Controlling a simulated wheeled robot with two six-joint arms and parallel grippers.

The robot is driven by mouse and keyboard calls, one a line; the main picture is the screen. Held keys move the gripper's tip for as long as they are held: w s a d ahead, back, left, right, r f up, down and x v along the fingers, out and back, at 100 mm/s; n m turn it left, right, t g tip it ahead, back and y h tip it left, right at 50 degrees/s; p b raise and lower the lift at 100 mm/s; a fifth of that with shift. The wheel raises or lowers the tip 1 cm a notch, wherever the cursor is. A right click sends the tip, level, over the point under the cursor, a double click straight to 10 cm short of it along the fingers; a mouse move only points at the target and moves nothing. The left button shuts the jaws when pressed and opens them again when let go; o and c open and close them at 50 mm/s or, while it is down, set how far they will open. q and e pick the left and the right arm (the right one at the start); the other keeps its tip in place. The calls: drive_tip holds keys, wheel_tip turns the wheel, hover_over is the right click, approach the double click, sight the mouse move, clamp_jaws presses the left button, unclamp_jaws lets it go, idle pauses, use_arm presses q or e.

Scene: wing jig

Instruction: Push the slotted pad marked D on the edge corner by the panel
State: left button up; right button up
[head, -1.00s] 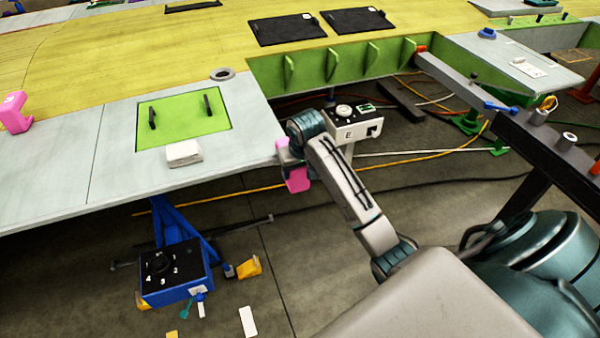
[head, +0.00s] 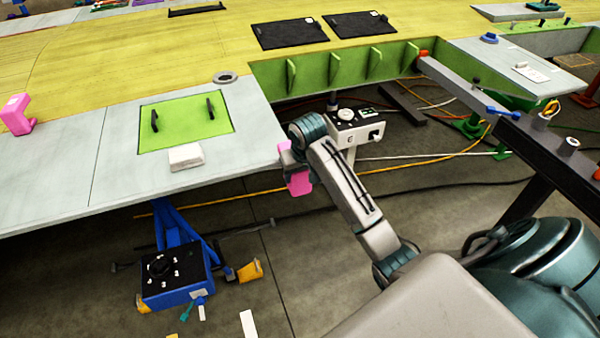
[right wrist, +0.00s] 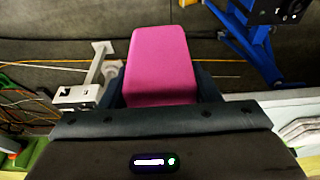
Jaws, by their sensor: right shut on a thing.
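A pink pad (head: 299,181) is at the right corner of the grey panel edge in the head view. My right gripper (head: 291,165) is shut on it, and the gripper's jaws are mostly hidden behind the wrist. In the right wrist view the pink pad (right wrist: 160,62) fills the middle between the fingers. No letter shows on its visible faces, and I cannot tell whether its slot is around the edge. The grey panel (head: 115,187) carries a green access panel (head: 185,124) with two black handles. Another pink pad (head: 17,113) sits on the panel's edge at the far left. My left gripper is not seen.
A white folded cloth (head: 185,157) lies on the panel near the edge. A white box with dials (head: 355,129) stands just beyond my right wrist. A blue stand with a control box (head: 178,279) is below the panel. Cables cross the floor.

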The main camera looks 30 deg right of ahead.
drive_tip(key=shift+w, duration=0.3)
drive_tip(key=shift+w+d+f, duration=0.1)
drive_tip(key=shift+w+d, duration=0.15)
drive_tip(key=shift+w, duration=0.7)
drive_tip(key=shift+w+d+f, duration=0.1)
drive_tip(key=shift+w+d, duration=0.15)
drive_tip(key=shift+w, duration=0.7)
drive_tip(key=shift+w+d, duration=0.25)
drive_tip(key=shift+w, duration=0.7)
drive_tip(key=shift+r, duration=0.1)
drive_tip(key=o, duration=1)
drive_tip(key=shift+o, duration=0.3)
drive_tip(key=shift+d, duration=0.15)
